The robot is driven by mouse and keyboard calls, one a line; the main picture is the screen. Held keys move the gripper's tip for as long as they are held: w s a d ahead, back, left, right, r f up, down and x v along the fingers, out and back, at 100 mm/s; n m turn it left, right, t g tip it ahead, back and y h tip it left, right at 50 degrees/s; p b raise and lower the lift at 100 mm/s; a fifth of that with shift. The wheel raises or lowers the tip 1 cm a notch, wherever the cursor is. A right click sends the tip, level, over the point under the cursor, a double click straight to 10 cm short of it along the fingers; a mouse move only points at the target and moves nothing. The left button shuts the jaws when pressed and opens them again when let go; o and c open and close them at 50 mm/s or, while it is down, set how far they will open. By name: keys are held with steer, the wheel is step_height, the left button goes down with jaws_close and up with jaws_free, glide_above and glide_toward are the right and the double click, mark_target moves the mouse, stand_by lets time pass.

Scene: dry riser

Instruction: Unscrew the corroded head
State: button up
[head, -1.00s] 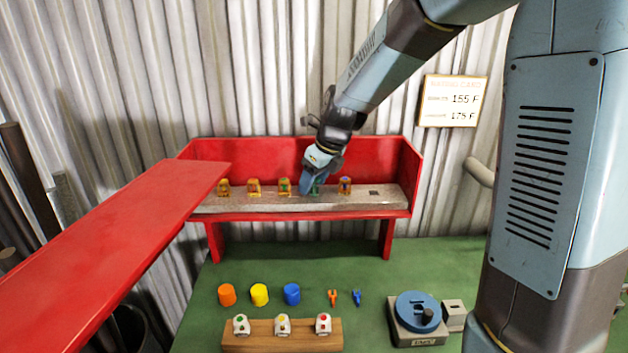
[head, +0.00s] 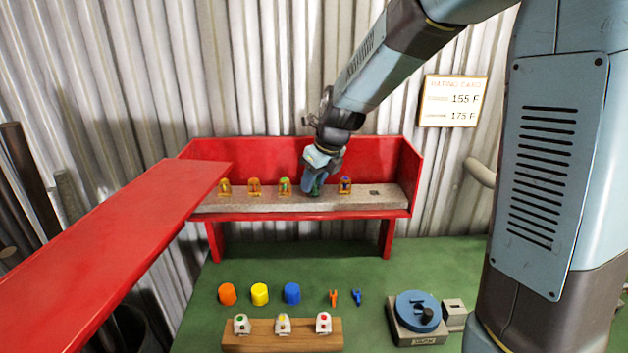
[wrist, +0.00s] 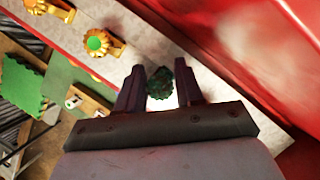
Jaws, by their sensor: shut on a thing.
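The corroded head (wrist: 160,88) is dark green and rough. In the wrist view it sits between the two fingers of my gripper (wrist: 159,92), which are shut on it. In the head view my gripper (head: 312,186) points down at the grey ledge of the red shelf, among the row of heads, and mostly hides the corroded head. Whether its base still touches the ledge is hidden.
Brass heads stand along the ledge (head: 325,205): several left of my gripper, and one with a blue top (head: 345,185) to the right. A red beam (head: 130,240) juts in at left. Coloured caps and a blue round device (head: 417,308) stand on the green bench.

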steer(key=shift+r+n+g+y, duration=0.1)
steer(key=shift+n+g+y, duration=0.3)
steer(key=shift+n, duration=0.95)
steer(key=shift+n+g+y, duration=0.3)
steer(key=shift+n+g, duration=0.1)
steer(key=shift+n, duration=0.95)
jaws_close()
steer(key=shift+n, duration=0.3)
steer(key=n+g, duration=0.2)
steer(key=n, duration=0.3)
steer(key=shift+a, duration=0.1)
steer(key=shift+n, duration=0.4)
